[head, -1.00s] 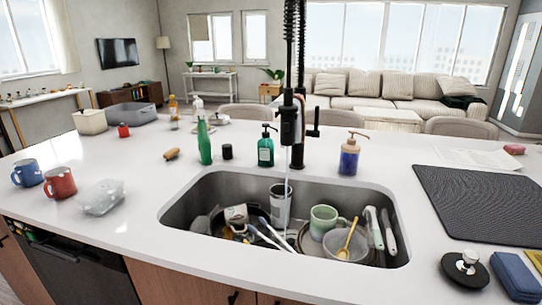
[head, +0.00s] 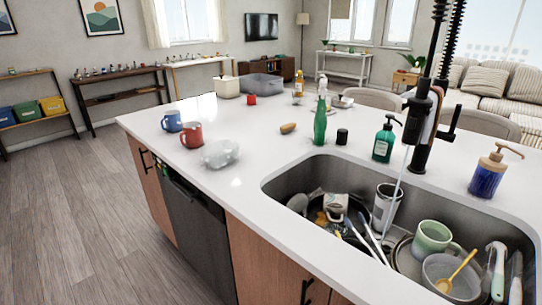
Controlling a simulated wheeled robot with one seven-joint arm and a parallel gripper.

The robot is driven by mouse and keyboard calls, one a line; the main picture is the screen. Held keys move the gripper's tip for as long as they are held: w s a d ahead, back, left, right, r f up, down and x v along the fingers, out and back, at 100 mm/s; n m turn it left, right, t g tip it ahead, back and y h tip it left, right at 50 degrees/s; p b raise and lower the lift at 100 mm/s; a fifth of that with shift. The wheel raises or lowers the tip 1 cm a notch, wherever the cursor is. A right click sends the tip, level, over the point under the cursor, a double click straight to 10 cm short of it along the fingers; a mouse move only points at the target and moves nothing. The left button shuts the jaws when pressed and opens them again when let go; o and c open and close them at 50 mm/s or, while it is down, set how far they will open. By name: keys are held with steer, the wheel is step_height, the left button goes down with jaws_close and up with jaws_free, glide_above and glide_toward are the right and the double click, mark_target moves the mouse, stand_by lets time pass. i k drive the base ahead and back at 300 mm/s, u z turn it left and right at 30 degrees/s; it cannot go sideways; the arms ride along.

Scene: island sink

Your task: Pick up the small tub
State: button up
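No single object is clearly the small tub. A clear plastic container (head: 220,153) sits on the white counter in front of the mugs. A small cream square tub (head: 225,87) stands at the far left end of the counter, beside a wider grey bin (head: 261,86). A small red item (head: 252,99) stands in front of them. My gripper is not in view.
A blue mug (head: 171,121) and a red mug (head: 191,135) stand near the counter's left edge. The sink (head: 275,187) holds several dishes under running water. A green bottle (head: 320,121) and soap dispensers stand behind it. The wood floor (head: 90,220) on the left is clear.

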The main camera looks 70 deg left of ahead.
mark_target(221, 155)
steer(key=z, duration=1.85)
steer(key=k, duration=2.45)
steer(key=u, duration=2.1)
steer(key=i, duration=0.1)
steer(key=u, duration=0.5)
